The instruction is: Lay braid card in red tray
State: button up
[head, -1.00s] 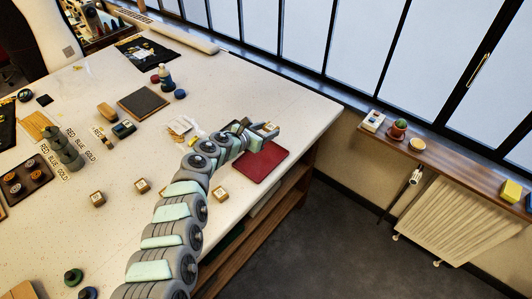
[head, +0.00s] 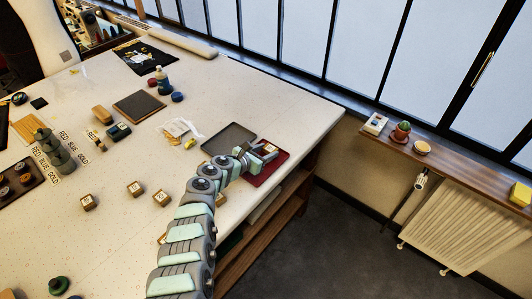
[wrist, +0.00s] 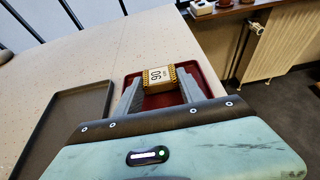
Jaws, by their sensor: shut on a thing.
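My gripper (head: 264,153) is over the red tray (head: 261,178) near the table's right edge. In the wrist view, its two fingers (wrist: 160,90) are shut on the braid card (wrist: 159,76), a small tan block with a dark patterned border and a white label with dark figures. The red tray (wrist: 207,84) shows beneath and around the card in that view. I cannot tell whether the card touches the tray floor. In the head view, the gripper partly hides the card and the tray.
A dark grey tray (head: 229,138) lies just left of the red tray and also shows in the wrist view (wrist: 70,110). Small tan blocks (head: 134,188) stand to the left on the table. A plastic packet (head: 178,128) lies behind them. The table edge drops off on the right.

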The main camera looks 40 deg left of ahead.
jog(key=shift+f, duration=0.35)
jog(key=o, duration=1.3)
jog(key=shift+r, duration=0.1)
jog(key=shift+s+r+p, duration=0.2)
jog(key=shift+r+p, duration=0.25)
jog(key=shift+r, duration=0.05)
jog(key=p+v, duration=0.7)
jog(key=v, duration=0.2)
jog(key=shift+v, duration=1.25)
jog(key=shift+f, duration=0.1)
